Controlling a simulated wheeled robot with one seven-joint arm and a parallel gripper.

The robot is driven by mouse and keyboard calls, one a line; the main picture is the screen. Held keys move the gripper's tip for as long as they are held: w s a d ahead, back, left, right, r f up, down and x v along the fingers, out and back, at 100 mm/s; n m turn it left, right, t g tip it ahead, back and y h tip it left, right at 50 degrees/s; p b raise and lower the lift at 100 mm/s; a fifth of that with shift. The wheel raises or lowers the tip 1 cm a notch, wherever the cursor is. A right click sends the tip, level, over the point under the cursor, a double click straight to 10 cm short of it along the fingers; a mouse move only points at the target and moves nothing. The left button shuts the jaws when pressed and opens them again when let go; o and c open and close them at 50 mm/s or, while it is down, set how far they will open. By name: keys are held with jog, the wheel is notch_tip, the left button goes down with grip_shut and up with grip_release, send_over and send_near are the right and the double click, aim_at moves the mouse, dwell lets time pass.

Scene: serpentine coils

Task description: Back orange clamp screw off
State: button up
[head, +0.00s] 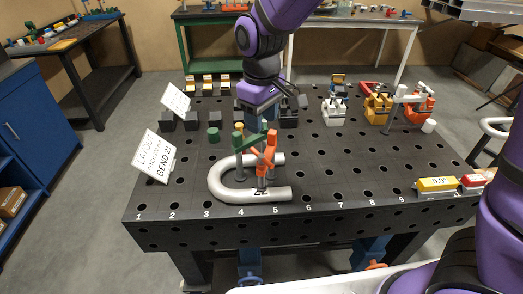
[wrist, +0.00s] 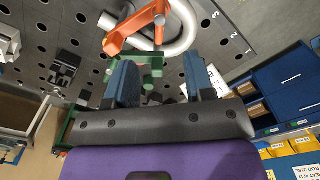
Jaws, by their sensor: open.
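The orange clamp (head: 267,160) stands upright over the bent grey pipe (head: 222,186) on the black table. In the wrist view the orange clamp (wrist: 137,30) reaches across the pipe (wrist: 182,30) at the top. Its screw cannot be told apart clearly. A green clamp (head: 250,140) stands just behind the orange one and shows in the wrist view (wrist: 146,62) between my fingers and the orange clamp. My gripper (wrist: 160,68) is open and empty, its two fingers apart. In the head view my gripper (head: 268,106) hangs behind the clamps, apart from the orange one.
White, yellow and orange clamps (head: 378,108) stand at the back right. A sign (head: 155,157) is at left, a yellow level (head: 437,184) at right.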

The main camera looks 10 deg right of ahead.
aim_at(262, 155)
notch_tip(262, 155, down, 11)
jog(key=shift+r, duration=0.15)
dwell(0.6)
